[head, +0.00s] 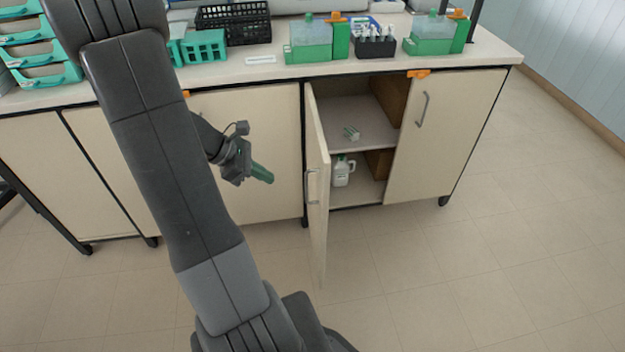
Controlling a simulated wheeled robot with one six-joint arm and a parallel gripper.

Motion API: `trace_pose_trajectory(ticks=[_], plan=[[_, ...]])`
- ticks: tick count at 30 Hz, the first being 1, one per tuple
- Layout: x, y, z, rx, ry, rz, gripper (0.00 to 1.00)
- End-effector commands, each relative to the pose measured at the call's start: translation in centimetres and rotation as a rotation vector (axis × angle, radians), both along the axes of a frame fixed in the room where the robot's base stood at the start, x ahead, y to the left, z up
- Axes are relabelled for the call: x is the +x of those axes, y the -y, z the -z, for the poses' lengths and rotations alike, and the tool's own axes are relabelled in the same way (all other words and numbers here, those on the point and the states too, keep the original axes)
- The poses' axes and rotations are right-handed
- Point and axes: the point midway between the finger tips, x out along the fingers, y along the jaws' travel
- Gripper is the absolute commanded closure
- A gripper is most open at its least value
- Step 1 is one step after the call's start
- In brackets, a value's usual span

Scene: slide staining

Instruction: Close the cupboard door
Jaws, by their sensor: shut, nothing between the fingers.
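The cupboard door (318,213) stands wide open, swung out from its left edge toward me, with a metal handle (312,186) on its face. The open cupboard (345,110) shows a shelf with a small green and white item (351,133) on it. A white jug (343,171) stands on the cupboard floor. My gripper (262,173), with green fingertips, is shut and empty. It is to the left of the open door, apart from it in the picture; the exact gap in depth is hard to tell.
A closed door with a handle (420,109) is right of the opening. The bench top (262,78) carries green-based boxes (311,40), a black basket (234,22), a dark rack (375,46) and teal trays (45,74). The tiled floor (450,270) before the cupboards is clear.

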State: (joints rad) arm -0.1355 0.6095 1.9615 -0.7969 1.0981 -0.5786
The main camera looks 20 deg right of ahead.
Motion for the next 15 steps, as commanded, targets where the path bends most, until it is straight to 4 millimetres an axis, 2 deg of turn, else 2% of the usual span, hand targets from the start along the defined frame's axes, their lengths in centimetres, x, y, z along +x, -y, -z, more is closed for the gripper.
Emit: trace_pose_trajectory(ticks=[5, 15], plan=[[0.1, 0.8, 0.5, -0.018, -0.017, -0.015, 1.0], [-1.3, 5.4, 5.5, -0.015, -0.017, -0.01, 1.0]])
